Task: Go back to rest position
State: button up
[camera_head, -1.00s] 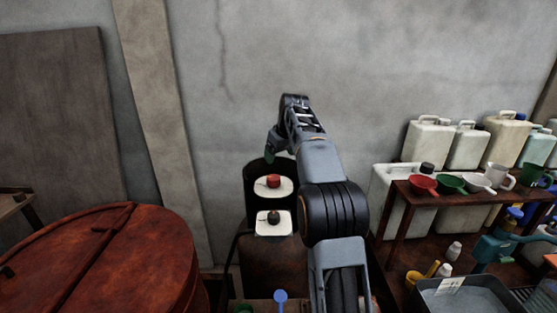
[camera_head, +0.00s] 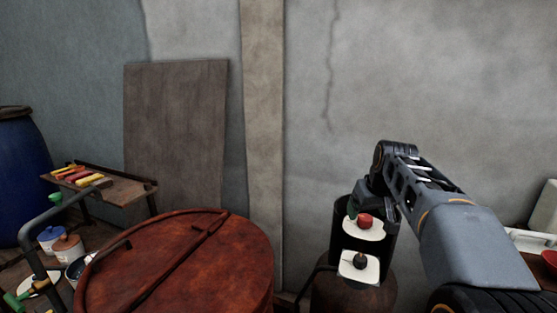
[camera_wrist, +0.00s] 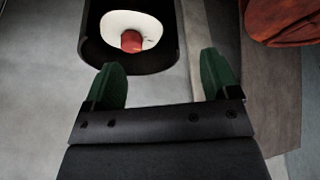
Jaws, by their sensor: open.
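My gripper shows in the wrist view (camera_wrist: 160,82) with its two green-tipped fingers spread apart and nothing between them. In the head view my arm reaches in from the lower right, and the gripper end is mostly hidden behind its own links. Beyond the fingers in the wrist view is a dark housing (camera_wrist: 95,45) with a round white plate and a red knob (camera_wrist: 131,41). In the head view the same red knob (camera_head: 365,221) is just left of my arm, above a black knob (camera_head: 360,261) on a square white plate.
A large rust-red vat lid (camera_head: 190,265) fills the lower middle. A small table (camera_head: 120,190) with coloured sticks, a blue barrel (camera_head: 22,170) and several pots stand at the left. A brown board (camera_head: 175,130) leans on the wall.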

jog(key=s+a+f, duration=0.2)
jog(key=s+f, duration=0.2)
jog(key=s, duration=0.3)
jog(key=s+a+f+m, duration=0.1)
jog(key=s+a+f, duration=0.1)
jog(key=s+f, duration=0.2)
jog(key=s+a+f, duration=0.3)
jog(key=s+f, duration=0.1)
jog(key=s, duration=0.7)
jog(key=shift+f+m, duration=0.3)
jog(key=shift+c, duration=0.4)
